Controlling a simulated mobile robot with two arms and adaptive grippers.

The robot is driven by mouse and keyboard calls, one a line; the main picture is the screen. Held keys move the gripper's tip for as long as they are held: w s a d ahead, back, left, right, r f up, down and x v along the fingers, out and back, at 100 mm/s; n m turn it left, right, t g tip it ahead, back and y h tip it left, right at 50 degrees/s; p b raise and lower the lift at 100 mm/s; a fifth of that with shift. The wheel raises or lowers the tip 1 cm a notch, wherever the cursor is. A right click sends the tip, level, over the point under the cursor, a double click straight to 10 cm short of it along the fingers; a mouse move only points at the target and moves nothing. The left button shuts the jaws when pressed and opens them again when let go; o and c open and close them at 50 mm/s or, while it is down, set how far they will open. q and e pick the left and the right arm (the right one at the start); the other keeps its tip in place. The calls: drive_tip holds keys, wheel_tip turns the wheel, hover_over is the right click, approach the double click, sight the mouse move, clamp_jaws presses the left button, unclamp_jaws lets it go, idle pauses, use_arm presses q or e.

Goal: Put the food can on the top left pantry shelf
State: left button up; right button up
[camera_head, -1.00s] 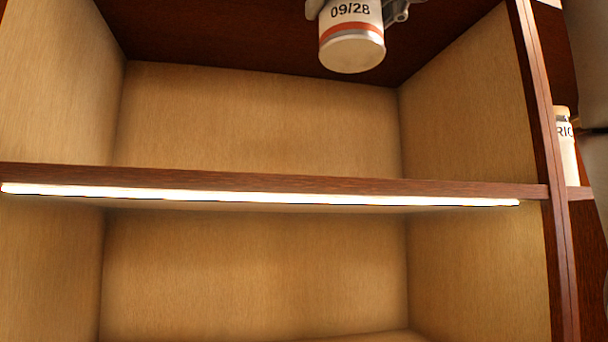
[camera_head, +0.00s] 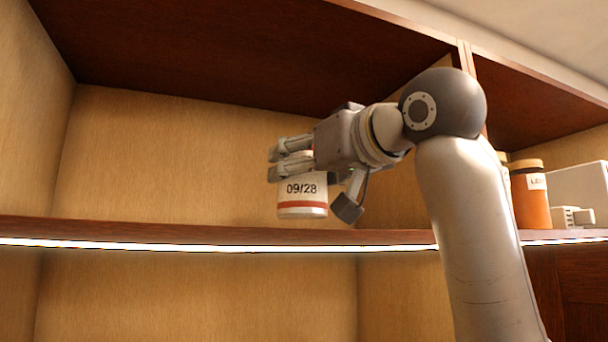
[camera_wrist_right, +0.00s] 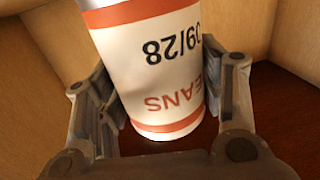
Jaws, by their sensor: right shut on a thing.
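The food can (camera_head: 302,194) is white with a red band and "09/28" printed on it. My right gripper (camera_head: 292,166) is shut on it and holds it upright in the opening of the top left shelf compartment. In the right wrist view the can (camera_wrist_right: 165,75) sits between both fingers (camera_wrist_right: 165,95), and part of the word "BEANS" shows upside down. The top left pantry shelf (camera_head: 150,231) has a lit strip under its front edge. In the head view the can's base is just above the shelf edge line; I cannot tell whether it touches. My left gripper is not in view.
The top left compartment looks empty around the can, with free room to its left. A divider and the neighbouring right compartment hold an orange jar (camera_head: 531,198), a white box (camera_head: 580,187) and a small pale item (camera_head: 571,217). The compartment below looks empty.

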drive_tip(key=shift+w+f, duration=0.1)
drive_tip(key=shift+f, duration=0.75)
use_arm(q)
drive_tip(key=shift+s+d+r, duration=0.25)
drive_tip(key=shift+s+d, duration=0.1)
use_arm(e)
drive_tip(key=shift+d, duration=0.1)
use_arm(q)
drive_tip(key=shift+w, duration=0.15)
use_arm(e)
drive_tip(key=shift+f, duration=0.15)
drive_tip(key=o, duration=1.4)
drive_tip(key=shift+c, duration=0.2)
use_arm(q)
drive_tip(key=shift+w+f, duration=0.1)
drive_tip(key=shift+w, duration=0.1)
